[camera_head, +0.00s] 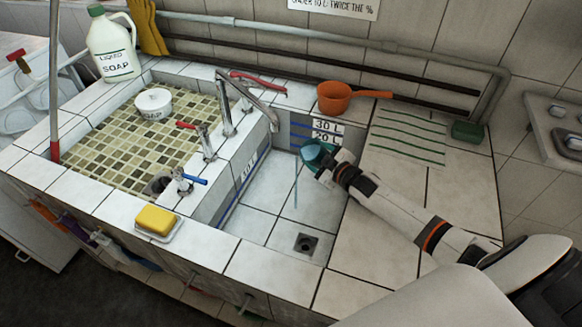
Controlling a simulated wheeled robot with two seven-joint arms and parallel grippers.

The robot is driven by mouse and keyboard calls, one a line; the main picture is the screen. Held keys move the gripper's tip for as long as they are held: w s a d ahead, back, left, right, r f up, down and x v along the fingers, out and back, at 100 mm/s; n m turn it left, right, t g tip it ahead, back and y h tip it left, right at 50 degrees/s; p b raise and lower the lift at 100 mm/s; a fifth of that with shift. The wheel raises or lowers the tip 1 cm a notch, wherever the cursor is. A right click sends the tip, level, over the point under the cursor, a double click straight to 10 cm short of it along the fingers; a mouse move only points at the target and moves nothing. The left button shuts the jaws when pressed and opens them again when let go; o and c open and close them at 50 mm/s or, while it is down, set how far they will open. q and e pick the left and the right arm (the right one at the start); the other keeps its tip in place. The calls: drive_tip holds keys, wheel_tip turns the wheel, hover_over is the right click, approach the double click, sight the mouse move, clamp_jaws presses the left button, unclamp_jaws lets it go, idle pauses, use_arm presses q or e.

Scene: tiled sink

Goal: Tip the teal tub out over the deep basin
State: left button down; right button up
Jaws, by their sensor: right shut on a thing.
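The teal tub (314,153) is held over the deep basin (258,204), near its back right corner. It looks tilted, with its opening toward the left. A thin pale-blue streak (296,184) runs down from its left edge into the basin and looks like falling water. My right gripper (326,166) is shut on the tub, its arm reaching in from the right. The gripper hides part of the tub, and I cannot see what is inside. A dark square drain (306,243) lies in the basin floor. My left gripper is not in view.
A metal tap (247,98) and levers stand on the wall left of the basin. A yellow sponge (157,219) lies on the front ledge. An orange dipper (335,98) sits behind; a green block (467,132) lies right.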

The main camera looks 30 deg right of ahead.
sight(305, 147)
drive_tip(key=shift+a, duration=0.1)
drive_tip(key=shift+a+f+n+h, duration=0.15)
drive_tip(key=shift+f+n+h, duration=0.2)
drive_tip(key=shift+n, duration=0.35)
drive_tip(key=shift+r, duration=0.2)
drive_tip(key=shift+r+n+p, duration=0.2)
drive_tip(key=shift+n+p, duration=0.1)
drive_tip(key=shift+n, duration=0.1)
drive_tip(key=shift+r+h, duration=0.1)
drive_tip(key=shift+h, duration=0.15)
drive_tip(key=shift+n+g, duration=0.3)
drive_tip(key=shift+w+a+r+n+h+p, duration=0.15)
drive_tip(key=shift+r+n+h+p, duration=0.4)
drive_tip(key=shift+n, duration=0.65)
drive_tip(key=shift+a+r+h, duration=0.25)
drive_tip(key=shift+a+r, duration=0.05)
drive_tip(key=shift+a, duration=0.05)
drive_tip(key=shift+a+r+n+g, duration=0.2)
drive_tip(key=shift+a+n+g, duration=0.1)
drive_tip(key=shift+a+n, duration=0.25)
